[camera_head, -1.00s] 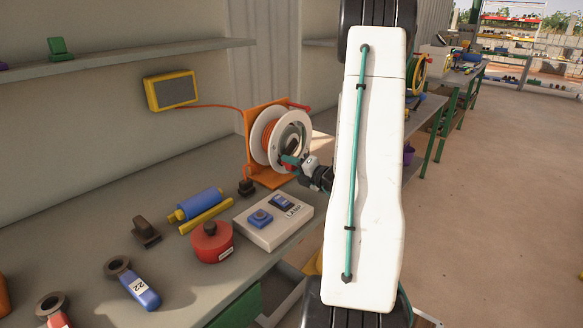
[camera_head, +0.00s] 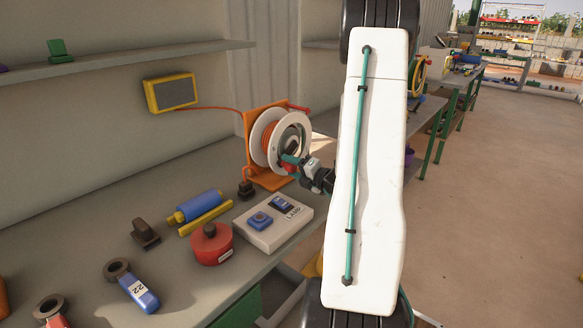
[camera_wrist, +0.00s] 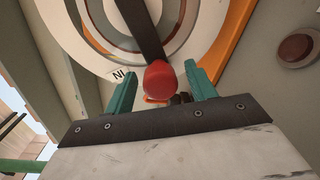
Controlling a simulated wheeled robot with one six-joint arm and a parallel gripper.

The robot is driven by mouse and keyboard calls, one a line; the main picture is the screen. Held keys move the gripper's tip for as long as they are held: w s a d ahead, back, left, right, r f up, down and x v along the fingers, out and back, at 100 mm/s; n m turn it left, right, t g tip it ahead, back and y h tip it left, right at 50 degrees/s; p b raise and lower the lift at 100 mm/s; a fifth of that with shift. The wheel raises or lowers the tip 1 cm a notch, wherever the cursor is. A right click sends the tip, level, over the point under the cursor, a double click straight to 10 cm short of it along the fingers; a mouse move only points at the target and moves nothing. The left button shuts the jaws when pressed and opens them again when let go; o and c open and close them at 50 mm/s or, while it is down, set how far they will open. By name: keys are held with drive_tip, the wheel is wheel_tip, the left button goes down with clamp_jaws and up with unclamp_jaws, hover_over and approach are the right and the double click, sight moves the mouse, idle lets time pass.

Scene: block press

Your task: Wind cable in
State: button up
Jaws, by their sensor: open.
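The cable reel (camera_head: 268,142) has white flanges and orange cable wound on it. It stands in an orange frame (camera_head: 276,181) on the bench. An orange cable (camera_head: 212,107) runs from the reel to a yellow-framed box (camera_head: 171,91) on the wall. In the wrist view a dark crank arm (camera_wrist: 143,28) crosses the white flange (camera_wrist: 205,22) and ends in a red knob (camera_wrist: 160,80). My gripper (camera_wrist: 162,82) is open, with its teal fingers on either side of the knob. In the head view my gripper (camera_head: 289,162) is at the reel's right face.
A white box marked LAMP (camera_head: 273,228), a red round container (camera_head: 211,244), a blue roller (camera_head: 196,205) and a yellow bar (camera_head: 206,217) lie in front of the reel. A blue tool marked 22 (camera_head: 137,292) lies nearer. A shelf (camera_head: 120,60) runs above.

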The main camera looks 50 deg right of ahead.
drive_tip(key=s, duration=0.7)
drive_tip(key=shift+s+a+r, duration=0.1)
drive_tip(key=shift+a+r, duration=0.05)
drive_tip(key=shift+a, duration=0.05)
drive_tip(key=shift+a+f, duration=0.15)
drive_tip(key=shift+f, duration=0.05)
drive_tip(key=n, duration=0.5)
drive_tip(key=shift+w+f+n, duration=0.15)
drive_tip(key=shift+w+n, duration=0.05)
drive_tip(key=shift+n, duration=0.2)
drive_tip(key=n, duration=0.4)
drive_tip(key=shift+n, duration=0.3)
drive_tip(key=n, duration=0.3)
drive_tip(key=shift+n, duration=0.3)
drive_tip(key=w, duration=0.7)
drive_tip(key=shift+w+d, duration=0.35)
drive_tip(key=shift+w, duration=0.05)
